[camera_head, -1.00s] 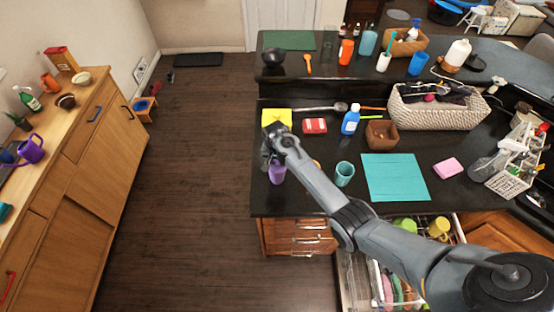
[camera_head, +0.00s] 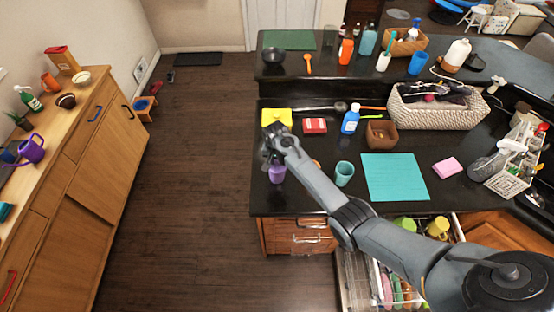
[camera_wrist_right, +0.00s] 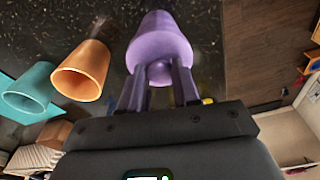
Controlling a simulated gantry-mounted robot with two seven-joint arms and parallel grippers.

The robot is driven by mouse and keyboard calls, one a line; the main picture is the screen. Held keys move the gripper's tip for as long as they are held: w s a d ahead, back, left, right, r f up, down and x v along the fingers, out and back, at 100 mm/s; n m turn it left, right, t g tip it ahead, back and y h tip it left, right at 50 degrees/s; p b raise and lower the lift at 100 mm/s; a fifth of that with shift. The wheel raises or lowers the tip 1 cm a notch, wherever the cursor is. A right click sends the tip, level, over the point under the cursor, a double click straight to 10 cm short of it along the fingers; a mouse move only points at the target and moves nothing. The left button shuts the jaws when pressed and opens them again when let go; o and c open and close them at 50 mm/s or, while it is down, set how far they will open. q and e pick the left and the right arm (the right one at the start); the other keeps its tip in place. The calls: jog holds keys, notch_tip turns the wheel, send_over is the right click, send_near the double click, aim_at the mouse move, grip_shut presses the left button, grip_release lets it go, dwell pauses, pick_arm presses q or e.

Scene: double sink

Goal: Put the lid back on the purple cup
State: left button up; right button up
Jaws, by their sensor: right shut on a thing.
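The purple cup (camera_head: 277,175) stands upright on the black counter near its left edge. In the right wrist view the purple cup (camera_wrist_right: 158,35) is straight ahead of my fingers. My right gripper (camera_head: 271,157) is directly above the cup, pointing down. In the wrist view my right gripper (camera_wrist_right: 159,78) is shut on the round knob of the purple lid (camera_wrist_right: 160,69). The lid lines up with the cup's mouth; whether it is fully seated or slightly apart, I cannot tell. My left gripper is not in view.
An orange cup (camera_wrist_right: 82,72) and a teal cup (camera_head: 344,173) stand close to the right of the purple cup. A yellow item (camera_head: 277,116) and a red box (camera_head: 315,125) lie behind. A teal mat (camera_head: 395,177) is farther right. An open drawer (camera_head: 355,280) is below.

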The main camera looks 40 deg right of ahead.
dwell(0.4)
dwell(0.7)
jog(key=shift+f+p, duration=0.1)
jog(key=shift+p, duration=0.25)
dwell(0.5)
dwell(0.7)
dwell(0.3)
jog(key=o, duration=1.6)
jog(key=shift+p, duration=0.4)
